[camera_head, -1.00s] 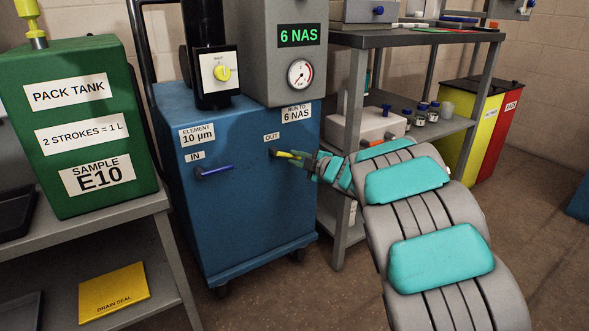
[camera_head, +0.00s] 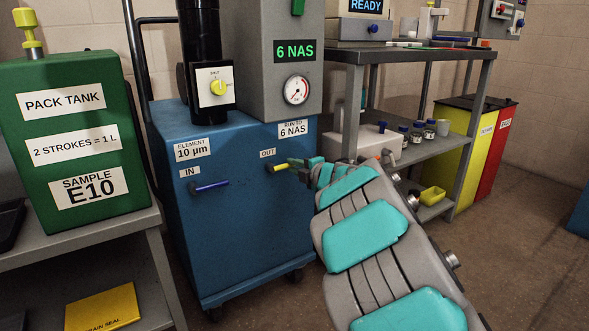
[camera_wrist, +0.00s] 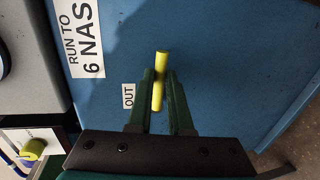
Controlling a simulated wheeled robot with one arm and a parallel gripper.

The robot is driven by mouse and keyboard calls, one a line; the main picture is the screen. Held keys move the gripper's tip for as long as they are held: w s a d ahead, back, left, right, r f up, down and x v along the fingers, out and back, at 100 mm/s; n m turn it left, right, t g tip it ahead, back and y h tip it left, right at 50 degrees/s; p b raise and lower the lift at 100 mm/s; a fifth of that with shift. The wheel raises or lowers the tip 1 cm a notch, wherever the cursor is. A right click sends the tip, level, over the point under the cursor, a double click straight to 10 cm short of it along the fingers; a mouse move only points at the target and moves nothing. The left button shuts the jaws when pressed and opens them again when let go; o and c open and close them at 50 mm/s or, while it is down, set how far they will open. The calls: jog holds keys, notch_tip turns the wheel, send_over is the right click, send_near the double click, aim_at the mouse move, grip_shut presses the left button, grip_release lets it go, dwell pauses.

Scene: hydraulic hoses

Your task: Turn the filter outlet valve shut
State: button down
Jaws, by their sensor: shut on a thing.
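The filter outlet valve is the yellow handle (camera_head: 278,168) under the OUT label (camera_head: 267,153) on the front of the blue filter cart (camera_head: 235,240). In the head view the handle points right and slightly up. My gripper (camera_head: 291,166) reaches it from the right, and its jaws are at the handle's outer end. In the wrist view the yellow handle (camera_wrist: 161,68) lies between the two dark green fingers of my gripper (camera_wrist: 162,78), and its end shows beyond the fingertips. My gripper is shut on this handle. The valve's pivot is not clear.
A blue IN handle (camera_head: 210,186) sits left on the same panel. The green pack tank (camera_head: 75,145) stands on a grey bench at left.

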jog(key=shift+a, duration=0.1)
jog(key=c, duration=0.8)
grip_release()
jog(key=shift+c, duration=0.2)
jog(key=v, duration=0.8)
jog(key=shift+p, duration=0.45)
